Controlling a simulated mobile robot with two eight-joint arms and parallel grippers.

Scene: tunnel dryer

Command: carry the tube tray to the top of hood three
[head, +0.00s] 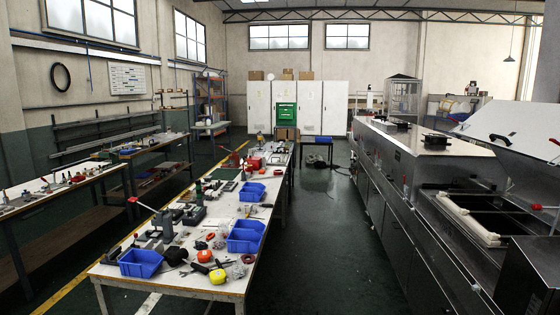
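No object in the head view is clearly the tube tray. The tunnel dryer (408,205) runs along the right side, a long stainless steel machine with flat-topped hoods. A closed hood top (425,141) carries small dark fittings. Nearer, a raised light-coloured lid (515,126) stands over an open bay with a white-edged frame (468,217) and dark openings. I cannot tell which hood is number three. Neither of my grippers is in view, so what they hold is hidden.
A long workbench (215,225) in the middle holds blue bins (141,263), tools and tape. Side benches (60,185) line the left wall.

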